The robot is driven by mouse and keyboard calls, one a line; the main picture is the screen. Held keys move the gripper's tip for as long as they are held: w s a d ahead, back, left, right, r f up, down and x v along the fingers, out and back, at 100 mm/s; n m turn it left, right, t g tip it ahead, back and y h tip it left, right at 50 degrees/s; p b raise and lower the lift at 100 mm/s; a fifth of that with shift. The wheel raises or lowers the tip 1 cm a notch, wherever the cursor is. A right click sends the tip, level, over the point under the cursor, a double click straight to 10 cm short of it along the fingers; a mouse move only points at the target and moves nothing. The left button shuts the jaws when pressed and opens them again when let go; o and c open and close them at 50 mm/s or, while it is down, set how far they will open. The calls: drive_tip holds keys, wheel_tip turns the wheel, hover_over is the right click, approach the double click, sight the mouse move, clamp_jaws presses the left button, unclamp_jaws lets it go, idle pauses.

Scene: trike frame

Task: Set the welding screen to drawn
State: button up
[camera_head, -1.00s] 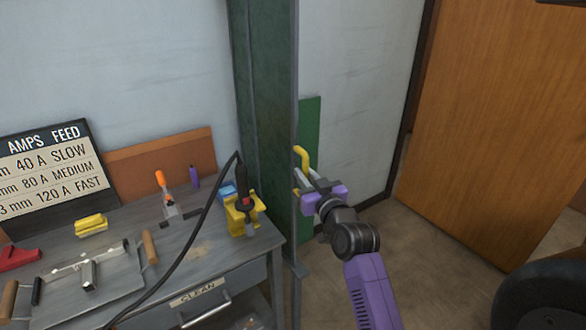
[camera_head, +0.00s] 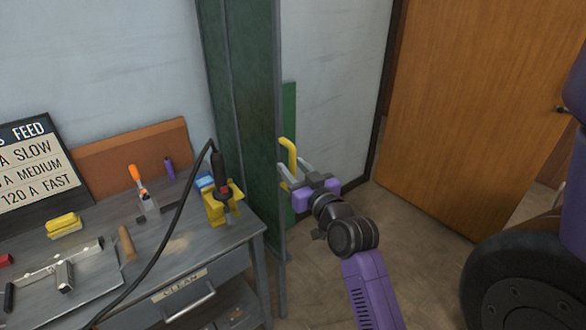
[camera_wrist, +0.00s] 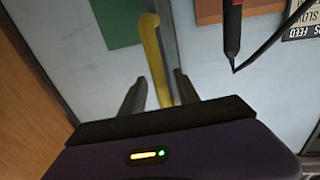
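The welding screen (camera_head: 243,110) is a tall dark green panel with a grey edge post, standing beside the bench's right end. Its yellow handle (camera_head: 288,152) sticks out at the right of the post. A narrow brighter green strip (camera_head: 289,108) shows behind it; whether this belongs to the screen I cannot tell. My gripper (camera_head: 294,173) is at the handle. In the wrist view the yellow handle (camera_wrist: 156,55) runs between my two fingers (camera_wrist: 160,86), with gaps visible on both sides. The fingers are apart and not closed on it.
The grey bench (camera_head: 180,264) left of the screen carries a yellow torch holder (camera_head: 217,208) with a black torch and cable, and small tools. A brown door (camera_head: 470,110) stands at the right. A black wheel (camera_head: 515,290) is at lower right. Floor is open between.

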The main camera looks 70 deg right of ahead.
drive_tip(key=b+v, duration=0.1)
drive_tip(key=v, duration=0.6)
drive_tip(key=shift+s+a, duration=0.25)
drive_tip(key=shift+s, duration=0.05)
idle(0.5)
drive_tip(key=s+a+f+n+t+y, duration=0.1)
drive_tip(key=a+f+n+t+y, duration=0.1)
drive_tip(key=a, duration=0.8)
drive_tip(key=s+a+f+n+t+y, duration=0.1)
drive_tip(key=s+a+f+y, duration=0.15)
drive_tip(key=a, duration=0.85)
drive_tip(key=s+a+f+n+y, duration=0.2)
drive_tip(key=s+a+y, duration=0.2)
drive_tip(key=a, duration=0.2)
drive_tip(key=s+a+f+n+g+y, duration=0.1)
drive_tip(key=s+a+f+n+y, duration=0.2)
drive_tip(key=a, duration=0.4)
drive_tip(key=shift+s+f+n+y, duration=0.15)
drive_tip(key=shift+s+n+y, duration=0.2)
drive_tip(key=shift+s, duration=0.35)
